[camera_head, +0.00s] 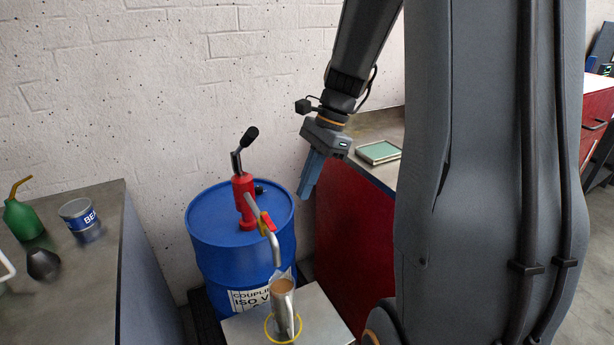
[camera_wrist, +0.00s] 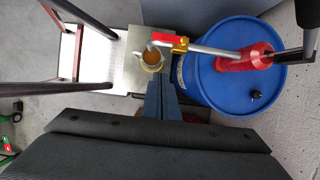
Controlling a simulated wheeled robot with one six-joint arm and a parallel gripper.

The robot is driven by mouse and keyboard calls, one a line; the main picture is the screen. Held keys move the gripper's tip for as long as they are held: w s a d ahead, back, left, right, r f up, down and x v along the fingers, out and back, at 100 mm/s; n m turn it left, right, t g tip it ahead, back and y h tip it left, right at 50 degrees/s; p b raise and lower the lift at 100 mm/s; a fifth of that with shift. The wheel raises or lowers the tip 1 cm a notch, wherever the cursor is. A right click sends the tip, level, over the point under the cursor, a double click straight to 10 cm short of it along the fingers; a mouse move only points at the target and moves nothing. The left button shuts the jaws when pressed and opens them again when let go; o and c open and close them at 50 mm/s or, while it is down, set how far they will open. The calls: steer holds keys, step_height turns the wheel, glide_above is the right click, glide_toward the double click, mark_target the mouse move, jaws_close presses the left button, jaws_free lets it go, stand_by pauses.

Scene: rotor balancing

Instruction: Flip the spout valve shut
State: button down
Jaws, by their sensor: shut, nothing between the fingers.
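The spout valve (camera_head: 263,226) is a small yellow body with a red lever on the grey spout of a red drum pump (camera_head: 243,200). In the wrist view the red lever (camera_wrist: 166,37) lies roughly along the spout pipe (camera_wrist: 212,50). My gripper (camera_head: 306,190) is shut and empty, in the air to the right of the valve and apart from it. In the wrist view its fingers (camera_wrist: 160,88) point toward the spout end.
The pump stands on a blue drum (camera_head: 205,235). The jug is on a pale stand (camera_head: 323,315) with a yellow ring marking. A left bench (camera_head: 95,270) holds a green oil can (camera_head: 22,220) and a tin (camera_head: 78,214). A red cabinet (camera_head: 350,235) is at right.

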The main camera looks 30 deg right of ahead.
mark_target(268, 224)
steer(key=a+f+p, duration=0.2)
steer(key=a+f, duration=0.3)
steer(key=a, duration=0.1)
stand_by(0.6)
